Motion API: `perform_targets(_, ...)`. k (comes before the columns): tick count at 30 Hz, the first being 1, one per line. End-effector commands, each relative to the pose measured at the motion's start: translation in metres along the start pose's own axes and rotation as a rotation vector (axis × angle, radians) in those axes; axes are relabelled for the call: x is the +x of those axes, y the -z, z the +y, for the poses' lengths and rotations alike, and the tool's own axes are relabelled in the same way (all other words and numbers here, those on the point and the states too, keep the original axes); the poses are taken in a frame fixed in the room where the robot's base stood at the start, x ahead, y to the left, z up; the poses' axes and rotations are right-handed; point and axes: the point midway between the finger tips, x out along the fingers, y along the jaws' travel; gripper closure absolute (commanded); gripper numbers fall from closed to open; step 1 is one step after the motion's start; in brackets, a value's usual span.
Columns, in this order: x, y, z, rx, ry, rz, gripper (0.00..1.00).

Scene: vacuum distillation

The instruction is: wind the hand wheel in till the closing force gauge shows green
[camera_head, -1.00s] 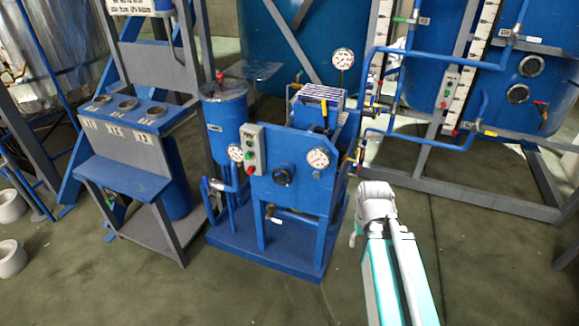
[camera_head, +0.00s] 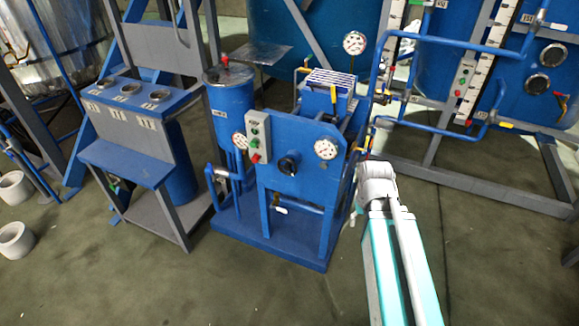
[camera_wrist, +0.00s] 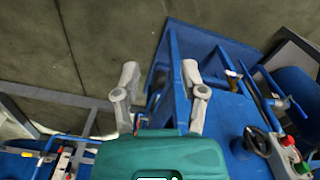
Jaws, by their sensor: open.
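The black hand wheel (camera_head: 289,163) sits on the front plate of the blue press (camera_head: 318,241). A white dial gauge (camera_head: 326,148) is just right of it; its reading is too small to tell, and I cannot tell whether it is the closing force gauge. In the wrist view the hand wheel (camera_wrist: 257,140) is at the lower right, beside the blue frame. My gripper (camera_wrist: 160,67) is open and empty, with its fingers left of and apart from the wheel. In the head view my arm stands right of the press, and its fingers are mostly hidden.
A control box (camera_head: 258,137) with green and red buttons is left of the wheel. Other gauges show at the left (camera_head: 239,140) and above (camera_head: 354,43). A blue and grey stand (camera_head: 125,165) is at the left. Floor is clear in front of the press.

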Motion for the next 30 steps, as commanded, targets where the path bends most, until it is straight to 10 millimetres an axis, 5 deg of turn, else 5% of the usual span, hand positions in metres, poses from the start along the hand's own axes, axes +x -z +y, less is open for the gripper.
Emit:
perform_targets(5, -0.012, 0.030, -0.020, -0.102, 0.000, 0.000, 0.46)
perform_targets(11, -0.038, 0.095, -0.059, -0.358, 0.000, 0.000, 0.46)
perform_targets(21, -0.087, 0.217, -0.170, -0.934, 0.000, 0.000, 0.46)
perform_targets(30, -0.103, 0.258, -0.228, -1.198, -0.001, 0.000, 0.46)
